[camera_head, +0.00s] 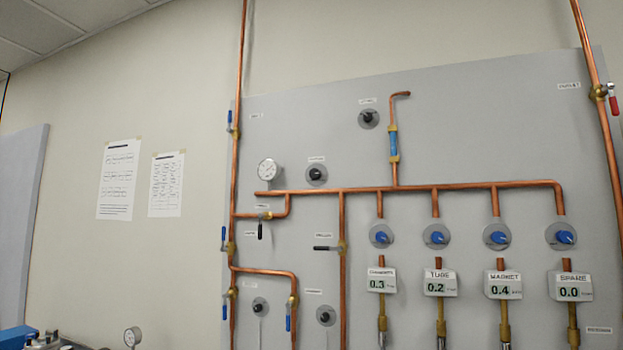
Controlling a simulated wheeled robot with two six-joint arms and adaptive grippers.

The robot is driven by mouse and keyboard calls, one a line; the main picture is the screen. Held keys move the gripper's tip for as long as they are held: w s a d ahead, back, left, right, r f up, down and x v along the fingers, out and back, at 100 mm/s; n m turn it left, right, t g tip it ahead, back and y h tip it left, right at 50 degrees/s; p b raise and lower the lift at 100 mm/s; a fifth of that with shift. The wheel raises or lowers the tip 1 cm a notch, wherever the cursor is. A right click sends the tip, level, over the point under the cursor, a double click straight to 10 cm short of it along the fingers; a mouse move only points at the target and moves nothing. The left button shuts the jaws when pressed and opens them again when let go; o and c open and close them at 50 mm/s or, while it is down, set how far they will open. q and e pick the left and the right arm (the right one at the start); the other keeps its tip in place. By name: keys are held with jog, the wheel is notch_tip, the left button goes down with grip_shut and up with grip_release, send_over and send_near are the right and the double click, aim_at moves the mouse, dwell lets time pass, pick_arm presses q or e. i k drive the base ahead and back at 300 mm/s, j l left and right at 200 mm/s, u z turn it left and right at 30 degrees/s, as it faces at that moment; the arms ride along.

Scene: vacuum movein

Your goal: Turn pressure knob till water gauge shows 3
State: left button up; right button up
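A round white dial gauge (268,170) is mounted on the grey wall panel, at the left end of the horizontal copper pipe; its reading is too small to make out. A black knob (316,173) on a grey disc is just right of it. Another black knob (368,118) is higher up, and two more black knobs, a lower left one (260,306) and a lower right one (325,315), are near the bottom. Their small labels are not legible, so I cannot tell which is the pressure knob. A second small gauge (132,337) shows at the bottom left. Neither gripper is in view.
Copper pipes (450,188) with coloured lever valves cross the panel (480,110). Several blue knobs (497,237) sit above small displays (440,284) reading 0.3, 0.2, 0.4 and 0.0. Paper sheets (118,180) hang on the wall. Equipment (45,341) shows at the bottom left.

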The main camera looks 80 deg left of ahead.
aim_at(314, 174)
jog(key=u, duration=2.7)
